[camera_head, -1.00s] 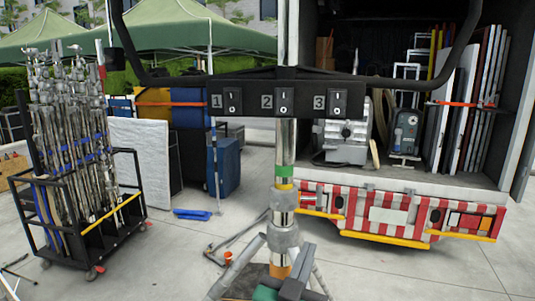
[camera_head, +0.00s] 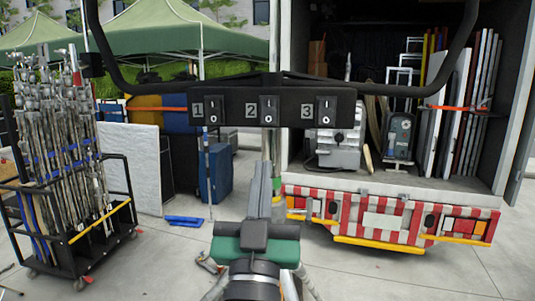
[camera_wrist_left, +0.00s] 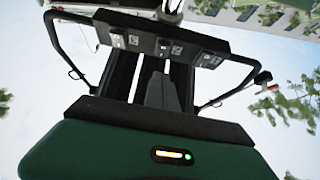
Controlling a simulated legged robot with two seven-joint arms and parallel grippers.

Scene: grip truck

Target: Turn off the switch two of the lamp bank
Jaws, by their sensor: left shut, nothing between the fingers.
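The lamp bank (camera_head: 232,104) is a black bar with three numbered rocker switches, high in the head view. Switch two (camera_head: 269,110) is the middle one, beside its label 2; its rocker shows a light mark, but its on or off state is too small to tell. My left gripper (camera_head: 264,168) is shut and empty, pointing up below switch two and apart from it in the picture. In the left wrist view the lamp bank (camera_wrist_left: 140,40) crosses the top, with the gripper's fingers (camera_wrist_left: 161,80) below it. My right gripper is not in view.
A metal stand pole (camera_head: 278,150) shows behind the gripper. A cart of stands (camera_head: 75,255) is at left, and an open truck with a red-and-white bumper (camera_head: 383,219) is at right. Black curved handles (camera_head: 98,45) rise at both ends of the lamp bank.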

